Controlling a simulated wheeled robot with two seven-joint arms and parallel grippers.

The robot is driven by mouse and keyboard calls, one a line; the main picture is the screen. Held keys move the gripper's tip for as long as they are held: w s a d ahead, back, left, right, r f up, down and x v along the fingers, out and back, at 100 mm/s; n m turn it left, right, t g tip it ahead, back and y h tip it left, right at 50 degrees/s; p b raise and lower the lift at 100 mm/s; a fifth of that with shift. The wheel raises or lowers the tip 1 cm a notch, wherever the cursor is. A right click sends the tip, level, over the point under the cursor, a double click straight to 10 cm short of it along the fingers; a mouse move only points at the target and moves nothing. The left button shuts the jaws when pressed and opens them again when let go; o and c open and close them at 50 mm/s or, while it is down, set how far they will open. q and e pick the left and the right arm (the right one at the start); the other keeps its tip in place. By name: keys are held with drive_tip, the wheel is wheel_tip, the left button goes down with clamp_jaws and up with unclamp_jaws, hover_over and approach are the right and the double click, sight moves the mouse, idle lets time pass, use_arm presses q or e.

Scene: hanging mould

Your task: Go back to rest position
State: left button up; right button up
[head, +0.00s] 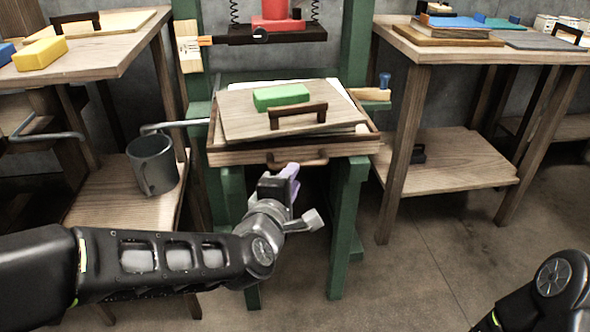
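My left gripper (280,188) is in front of the green press frame, just below the wooden tray (240,156) and its front handle (297,163). It appears apart from the handle, and no held object can be made out. A pale purple part shows at its fingers; whether they are open or shut is unclear. Only part of my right arm shows at the bottom right corner; its gripper is outside the picture. A wooden board (240,112) with a dark handle (298,115) and a green block (281,96) on it lies in the tray.
A grey mug (152,165) stands on the left table's lower shelf (120,200). A yellow block (40,54) lies on the left table. The right table (470,50) carries stacked boards. The floor (420,280) at the front right is clear.

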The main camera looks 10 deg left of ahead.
idle(0.5)
use_arm(q)
drive_tip(key=s+d+f+m+g+h, duration=0.1)
drive_tip(key=s+d+f+m+g, duration=0.15)
drive_tip(key=f+m, duration=0.65)
drive_tip(key=s+d+f+m+g+h, duration=0.1)
drive_tip(key=d+f+m+g+h, duration=0.25)
drive_tip(key=f, duration=1.05)
drive_tip(key=s+f+m+g+y, duration=0.1)
drive_tip(key=s+f+m+g, duration=0.5)
drive_tip(key=s+f, duration=1.7)
wheel_tip(320, 180, up, 34)
drive_tip(key=n+g+p, duration=0.1)
drive_tip(key=g+p, duration=0.2)
drive_tip(key=p, duration=3.1)
drive_tip(key=shift+d+f+n, duration=0.25)
drive_tip(key=shift+d+n, duration=0.1)
drive_tip(key=shift+d, duration=0.05)
use_arm(e)
wheel_tip(320, 180, up, 35)
drive_tip(key=s+a, duration=0.1)
drive_tip(key=s, duration=0.2)
drive_tip(key=shift+a+g+y, duration=0.3)
drive_tip(key=shift+a+g, duration=0.05)
drive_tip(key=shift+g, duration=0.05)
